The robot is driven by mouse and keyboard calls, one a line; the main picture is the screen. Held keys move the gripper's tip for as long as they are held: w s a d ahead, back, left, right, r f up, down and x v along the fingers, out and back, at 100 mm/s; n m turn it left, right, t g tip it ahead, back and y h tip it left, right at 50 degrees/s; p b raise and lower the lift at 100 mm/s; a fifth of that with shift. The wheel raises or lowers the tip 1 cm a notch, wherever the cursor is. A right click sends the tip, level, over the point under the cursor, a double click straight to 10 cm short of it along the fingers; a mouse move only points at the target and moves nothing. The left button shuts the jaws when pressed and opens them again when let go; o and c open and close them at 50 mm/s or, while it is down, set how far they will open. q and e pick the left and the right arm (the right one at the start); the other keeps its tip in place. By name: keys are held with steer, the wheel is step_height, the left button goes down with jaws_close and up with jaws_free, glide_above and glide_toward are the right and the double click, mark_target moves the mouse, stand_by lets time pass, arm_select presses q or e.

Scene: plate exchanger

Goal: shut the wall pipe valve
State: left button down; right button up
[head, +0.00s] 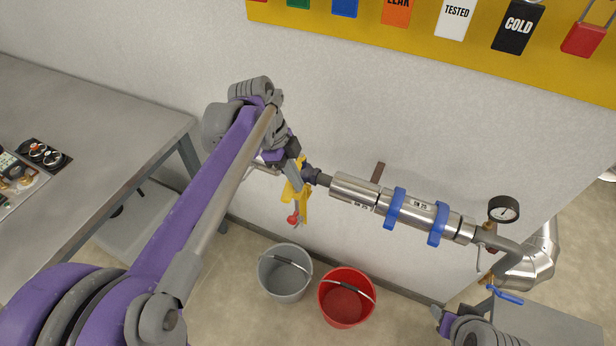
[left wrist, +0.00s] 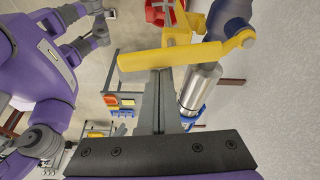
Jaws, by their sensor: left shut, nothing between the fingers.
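The wall pipe valve (head: 311,174) sits at the left end of the steel pipe, with a yellow lever (head: 305,207). In the left wrist view the yellow lever (left wrist: 165,59) runs across the picture, at an angle to the pipe, just beyond my fingertips. My left gripper (head: 288,165) is at the valve, partly hidden by its own wrist. In the left wrist view its fingers (left wrist: 158,78) are shut with nothing between them. I cannot tell whether they touch the lever. My right gripper (head: 438,316) is low at the right, away from the valve; its fingers are unclear.
The steel pipe (head: 355,189) runs right along the wall, with blue clamps (head: 395,208) and a gauge (head: 503,209). A blue-handled lever (head: 507,297) is lower right. A grey bucket (head: 285,272) and red bucket (head: 346,298) stand below. A grey table (head: 95,130) is left.

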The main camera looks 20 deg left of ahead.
arm_select(q)
steer(key=shift+s+a+m, duration=0.15)
steer(key=shift+a+m, duration=0.25)
steer(key=shift+a, duration=0.25)
steer(key=shift+s+a, duration=0.1)
steer(key=shift+a, duration=0.4)
steer(key=shift+d, duration=0.1)
